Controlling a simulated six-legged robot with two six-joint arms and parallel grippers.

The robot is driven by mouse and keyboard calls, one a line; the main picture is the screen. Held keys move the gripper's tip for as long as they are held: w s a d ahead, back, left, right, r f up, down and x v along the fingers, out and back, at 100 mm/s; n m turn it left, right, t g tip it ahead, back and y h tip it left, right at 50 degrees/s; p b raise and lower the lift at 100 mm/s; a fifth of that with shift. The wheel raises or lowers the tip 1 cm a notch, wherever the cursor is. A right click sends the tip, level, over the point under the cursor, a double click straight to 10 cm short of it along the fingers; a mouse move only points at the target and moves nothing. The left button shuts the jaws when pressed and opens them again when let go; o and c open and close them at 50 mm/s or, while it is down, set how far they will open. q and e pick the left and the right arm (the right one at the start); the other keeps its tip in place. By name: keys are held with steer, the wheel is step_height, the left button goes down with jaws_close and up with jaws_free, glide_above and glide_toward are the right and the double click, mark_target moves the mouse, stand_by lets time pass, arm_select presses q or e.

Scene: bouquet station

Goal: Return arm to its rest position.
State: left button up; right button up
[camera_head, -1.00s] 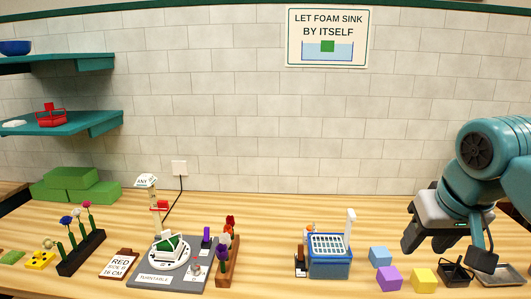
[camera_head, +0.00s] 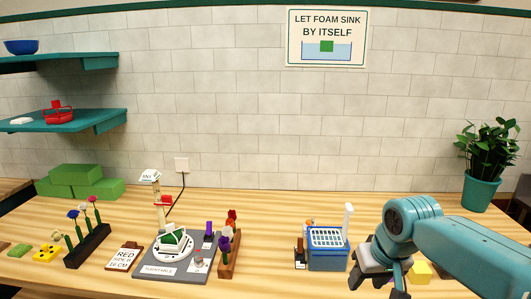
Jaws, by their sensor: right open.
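My right gripper (camera_head: 380,277) is low at the right of the camera_head view, over the front of the wooden table (camera_head: 270,225). Its teal arm comes in from the right edge. The jaws are open, and I see nothing between them. A yellow cube (camera_head: 420,272) shows partly behind the arm. Other small items near it are hidden by the arm. My left gripper is not in view.
A blue bin with a white grid top (camera_head: 328,250) stands just left of my right gripper. A grey turntable board (camera_head: 175,262), a flower rack (camera_head: 87,246) and green foam blocks (camera_head: 80,181) are further left. A potted plant (camera_head: 481,190) stands at the back right.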

steer(key=s+a+f+g+y, duration=0.1)
steer(key=s+a+f, duration=0.15)
steer(key=f, duration=0.95)
steer(key=s+a+f+g+y, duration=0.15)
steer(key=a+f, duration=0.25)
steer(key=f, duration=0.9)
steer(key=s+a+f+m, duration=0.1)
steer(key=s+f, duration=0.6)
steer(key=s, duration=0.3)
steer(key=s+a+f+m, duration=0.1)
steer(key=s+f, duration=0.6)
steer(key=s, duration=0.4)
steer(key=shift+a+f+m+g, duration=0.15)
steer(key=shift+a+m+g, duration=0.1)
steer(key=shift+m+g, duration=0.15)
steer(key=shift+o, duration=0.3)
steer(key=shift+y, duration=0.25)
